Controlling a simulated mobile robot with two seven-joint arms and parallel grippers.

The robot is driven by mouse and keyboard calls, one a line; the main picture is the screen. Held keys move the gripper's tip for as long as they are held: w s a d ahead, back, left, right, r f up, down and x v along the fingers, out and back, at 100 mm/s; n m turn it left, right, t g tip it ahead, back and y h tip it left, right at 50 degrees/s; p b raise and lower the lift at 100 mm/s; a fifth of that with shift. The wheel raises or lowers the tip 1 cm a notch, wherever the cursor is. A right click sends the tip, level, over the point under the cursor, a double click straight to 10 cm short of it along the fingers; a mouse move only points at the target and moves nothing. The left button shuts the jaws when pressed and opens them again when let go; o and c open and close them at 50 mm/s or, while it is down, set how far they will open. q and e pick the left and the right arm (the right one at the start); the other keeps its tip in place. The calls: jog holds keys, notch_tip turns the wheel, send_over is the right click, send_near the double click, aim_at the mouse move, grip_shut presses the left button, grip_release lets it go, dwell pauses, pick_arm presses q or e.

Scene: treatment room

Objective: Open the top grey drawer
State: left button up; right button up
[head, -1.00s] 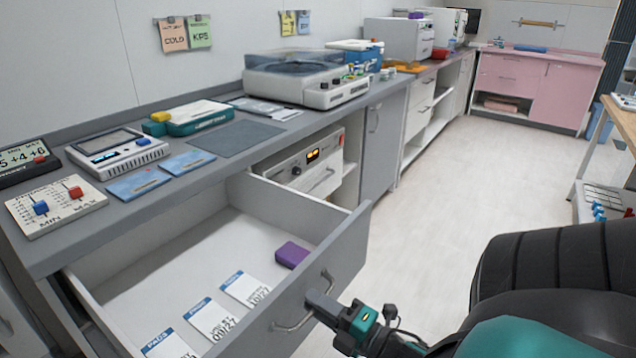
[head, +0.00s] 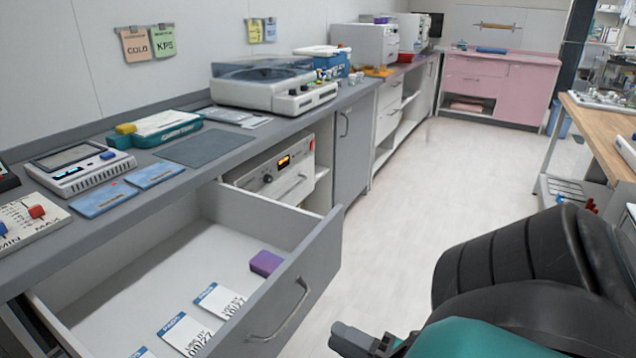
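The top grey drawer (head: 318,262) is pulled well out from under the grey counter, and its inside shows. Its bar handle (head: 283,312) is on the front panel, with nothing on it. In the drawer lie a purple block (head: 266,263) and several white cards with blue headers (head: 220,300). My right gripper (head: 338,336) is at the bottom of the head view, to the right of the handle and apart from it. Its fingers show only in part, so I cannot see whether they are open. My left gripper is out of view.
The counter (head: 205,165) bears a turntable-like device (head: 275,88), a teal-and-white case (head: 155,128) and a slider panel (head: 28,222). A grey cupboard door (head: 352,150) is beyond the drawer. The floor (head: 440,190) to the right is clear up to a wooden table (head: 600,130).

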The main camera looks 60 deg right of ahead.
jog(key=shift+s+d+f, duration=0.1)
jog(key=shift+s+f, duration=0.05)
jog(key=shift+s, duration=1.1)
